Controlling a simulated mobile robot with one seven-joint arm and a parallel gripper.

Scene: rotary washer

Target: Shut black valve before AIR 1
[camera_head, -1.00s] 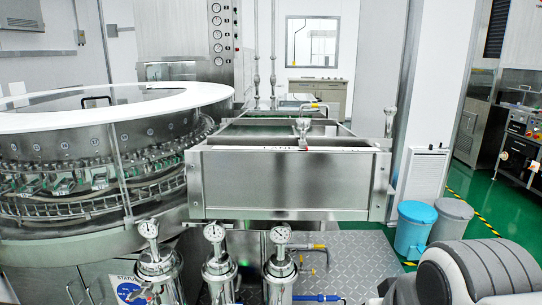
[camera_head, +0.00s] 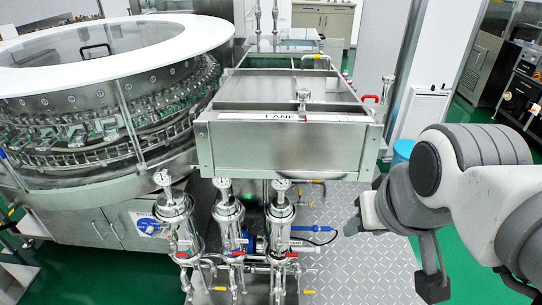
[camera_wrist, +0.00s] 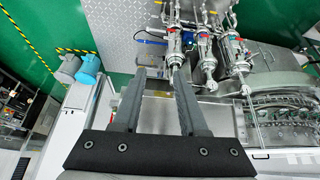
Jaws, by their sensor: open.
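I cannot make out a black valve or an AIR 1 label in either view. Three steel filter housings with round gauges on top stand side by side in the head view: left (camera_head: 178,222), middle (camera_head: 229,222) and right (camera_head: 280,215). Pipes with small red and yellow handles (camera_head: 220,288) run at their feet. The housings also show at the top of the wrist view (camera_wrist: 205,55). My gripper (camera_wrist: 158,72) is open there, its two dark fingers apart with nothing between them. In the head view my arm is at the right, clear of the housings.
A steel box-shaped conveyor section (camera_head: 290,145) stands behind the housings. The round washer (camera_head: 95,110) with a white rim is at the left. A blue hose fitting (camera_head: 312,229) is beside the right housing. The checkered floor plate (camera_head: 350,270) is bare to the right.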

